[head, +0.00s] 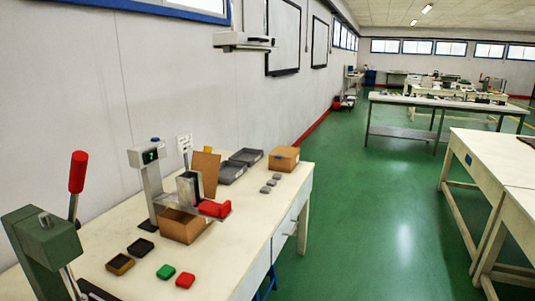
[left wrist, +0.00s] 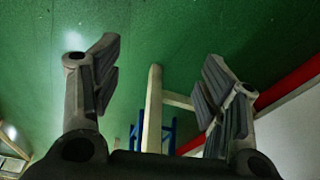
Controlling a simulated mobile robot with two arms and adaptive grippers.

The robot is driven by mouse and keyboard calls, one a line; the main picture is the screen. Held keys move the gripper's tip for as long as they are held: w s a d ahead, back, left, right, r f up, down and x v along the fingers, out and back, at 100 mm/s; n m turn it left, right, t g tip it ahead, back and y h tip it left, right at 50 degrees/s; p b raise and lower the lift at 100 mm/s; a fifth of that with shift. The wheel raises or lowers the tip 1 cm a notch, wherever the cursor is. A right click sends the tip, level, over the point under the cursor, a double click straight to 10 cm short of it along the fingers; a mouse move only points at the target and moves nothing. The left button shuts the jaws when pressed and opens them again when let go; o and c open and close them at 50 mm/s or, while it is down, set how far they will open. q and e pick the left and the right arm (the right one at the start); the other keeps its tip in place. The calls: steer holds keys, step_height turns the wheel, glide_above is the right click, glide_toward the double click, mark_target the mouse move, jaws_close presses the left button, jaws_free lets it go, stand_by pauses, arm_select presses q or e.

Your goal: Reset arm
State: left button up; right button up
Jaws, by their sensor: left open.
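My left gripper (left wrist: 160,62) shows in the left wrist view with its two dark fingers spread wide apart and nothing between them. Behind the fingers are the green floor and a pale table leg (left wrist: 154,110). Neither arm nor gripper shows in the head view. My right gripper is in no view.
The white workbench (head: 245,228) along the left wall holds a green press with a red-handled lever (head: 77,172), a device with a display (head: 150,156), a cardboard box (head: 284,158), grey bins (head: 246,156) and small coloured moulds (head: 166,271). Green floor (head: 385,215) lies open to its right.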

arm_select(q)
steer(key=s+a+f+g, duration=0.1)
steer(key=s+a+f, duration=0.2)
steer(key=s+f, duration=1.4)
steer(key=shift+s+f, duration=0.4)
steer(key=shift+f, duration=0.2)
